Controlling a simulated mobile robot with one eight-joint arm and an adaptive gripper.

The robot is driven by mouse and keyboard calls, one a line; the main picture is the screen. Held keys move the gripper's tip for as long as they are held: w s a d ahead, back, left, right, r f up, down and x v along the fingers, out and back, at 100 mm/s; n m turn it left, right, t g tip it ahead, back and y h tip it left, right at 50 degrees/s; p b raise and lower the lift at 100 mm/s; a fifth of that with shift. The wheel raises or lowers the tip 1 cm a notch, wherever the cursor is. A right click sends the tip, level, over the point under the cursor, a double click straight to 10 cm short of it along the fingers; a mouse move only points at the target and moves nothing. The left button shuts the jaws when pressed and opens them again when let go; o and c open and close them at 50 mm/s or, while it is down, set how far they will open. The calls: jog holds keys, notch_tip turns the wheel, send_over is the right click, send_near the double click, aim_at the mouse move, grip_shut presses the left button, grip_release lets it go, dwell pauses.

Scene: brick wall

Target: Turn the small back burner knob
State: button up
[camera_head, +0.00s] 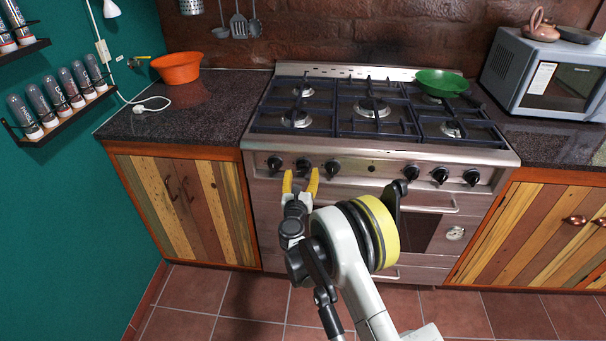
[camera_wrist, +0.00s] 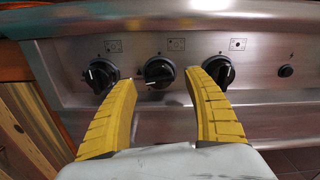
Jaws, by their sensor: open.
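The stove front carries a row of black knobs. In the wrist view I see a left knob (camera_wrist: 101,75), a middle knob (camera_wrist: 158,72) and a right knob (camera_wrist: 219,71), each under a small burner mark too small to read. I cannot tell which is the small back burner knob. My gripper (camera_wrist: 162,82) is open and empty, with yellow fingers. In the picture the middle knob shows between its fingertips, and the right fingertip overlaps the right knob's edge. In the head view my gripper (camera_head: 301,176) is in front of the left knob group; contact cannot be told.
More knobs (camera_head: 440,175) sit on the right, near the oven handle (camera_head: 430,208). A green pan (camera_head: 441,82) rests on the back right burner. An orange bowl (camera_head: 177,68) is on the left counter and a microwave (camera_head: 548,77) on the right.

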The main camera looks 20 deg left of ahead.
aim_at(303, 168)
jog(key=shift+x, duration=1.2)
jog(key=shift+a, duration=0.1)
jog(key=c, duration=1.2)
